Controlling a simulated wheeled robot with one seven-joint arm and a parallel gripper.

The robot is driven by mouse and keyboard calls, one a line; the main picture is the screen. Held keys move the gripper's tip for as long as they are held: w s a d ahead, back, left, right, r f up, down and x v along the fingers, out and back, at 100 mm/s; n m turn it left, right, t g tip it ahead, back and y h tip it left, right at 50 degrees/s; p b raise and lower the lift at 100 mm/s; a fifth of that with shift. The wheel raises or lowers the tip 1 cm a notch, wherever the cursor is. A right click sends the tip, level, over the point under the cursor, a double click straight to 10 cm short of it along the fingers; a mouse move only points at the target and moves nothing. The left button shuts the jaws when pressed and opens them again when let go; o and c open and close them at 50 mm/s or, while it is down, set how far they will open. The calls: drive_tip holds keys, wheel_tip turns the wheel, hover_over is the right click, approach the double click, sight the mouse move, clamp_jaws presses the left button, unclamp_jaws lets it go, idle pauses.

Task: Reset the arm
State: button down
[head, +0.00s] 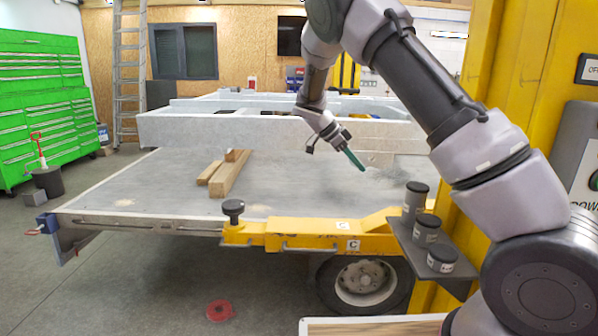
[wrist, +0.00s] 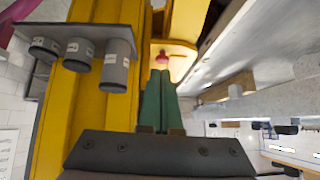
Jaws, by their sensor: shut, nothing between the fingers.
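My gripper (head: 354,159) has green fingers and hangs above the right part of the grey trailer bed (head: 130,190), pointing down and to the right. In the wrist view its green fingers (wrist: 159,92) lie side by side, closed together with nothing between them. My arm reaches in from the right side of the head view, arches up and comes down over the bed. The fingers appear clear of the trailer and of the yellow post.
Wooden blocks (head: 232,174) lie on the bed. Grey canisters (head: 426,229) stand on a dark shelf by the yellow post (head: 528,75); canisters also show in the wrist view (wrist: 116,66). A green tool cabinet (head: 45,110) and a ladder (head: 130,75) stand at left. A red ring (head: 219,310) lies on open floor.

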drive_tip(key=s+d+r+n+y, duration=0.3)
drive_tip(key=s+d+r+y, duration=0.1)
drive_tip(key=s+r, duration=0.25)
drive_tip(key=s+d+r+n+y, duration=0.3)
drive_tip(key=s+d+r+y, duration=0.1)
drive_tip(key=s+r, duration=0.25)
drive_tip(key=s+r+n+t+y, duration=0.1)
drive_tip(key=s+r+n+t, duration=0.1)
drive_tip(key=s, duration=0.4)
drive_tip(key=s+r+n+t+y, duration=0.1)
drive_tip(key=s+r+n+t, duration=0.1)
drive_tip(key=s, duration=0.4)
drive_tip(key=s+d+r+n+t, duration=0.1)
drive_tip(key=s+r+n+t, duration=0.1)
drive_tip(key=s, duration=0.4)
drive_tip(key=shift+r+n+t+y, duration=0.4)
drive_tip(key=shift+r+n, duration=0.2)
drive_tip(key=shift+n, duration=0.5)
